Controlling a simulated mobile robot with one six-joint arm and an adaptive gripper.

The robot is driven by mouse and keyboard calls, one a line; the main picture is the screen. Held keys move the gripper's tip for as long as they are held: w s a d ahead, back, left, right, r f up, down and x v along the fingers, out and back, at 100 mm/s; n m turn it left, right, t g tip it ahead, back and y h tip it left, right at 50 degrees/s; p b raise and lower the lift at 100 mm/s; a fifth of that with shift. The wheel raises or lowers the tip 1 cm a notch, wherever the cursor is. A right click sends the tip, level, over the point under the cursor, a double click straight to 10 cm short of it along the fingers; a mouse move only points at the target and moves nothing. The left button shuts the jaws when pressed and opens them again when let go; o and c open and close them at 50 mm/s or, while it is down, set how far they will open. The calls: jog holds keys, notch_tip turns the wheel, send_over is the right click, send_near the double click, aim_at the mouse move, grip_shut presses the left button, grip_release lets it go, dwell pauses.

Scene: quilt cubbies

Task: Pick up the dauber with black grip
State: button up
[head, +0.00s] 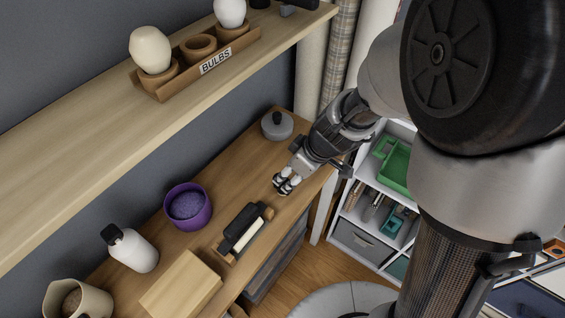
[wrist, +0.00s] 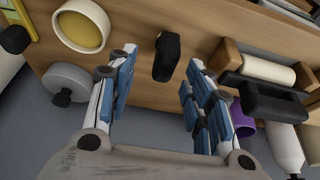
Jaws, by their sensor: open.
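An upright black grip (wrist: 166,56), which looks like the dauber's, stands over the wooden bench in the wrist view. It shows between the two blue-padded fingers of my gripper (wrist: 160,66), with a gap on each side. My gripper is open and empty. In the head view my gripper (head: 286,182) is low over the bench, pointing down and left; the dauber is mostly hidden by the fingers there, and its lower part cannot be made out.
A grey round object with a knob (head: 277,125) stands behind my gripper. A roller with a black handle (head: 243,232), a purple bowl (head: 188,206) and a white bottle (head: 133,250) stand to the left. A shelf with a bulbs tray (head: 214,62) overhangs the bench. Cubbies (head: 362,241) stand right.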

aim_at(286, 181)
jog(key=shift+x, duration=0.8)
jog(key=b+x, duration=0.1)
jog(key=x, duration=0.1)
jog(key=s+b+x, duration=0.1)
jog(key=x, duration=0.1)
jog(key=shift+w+a+f, duration=0.1)
jog(key=shift+a+f, duration=0.05)
jog(key=shift+f, duration=0.05)
jog(key=shift+w+a+f+b, duration=0.2)
jog(key=shift+f+b, duration=0.1)
jog(key=shift+f, duration=0.15)
jog(key=shift+r, duration=0.1)
jog(key=shift+c, duration=0.3)
grip_shut()
jog(key=shift+r, duration=0.1)
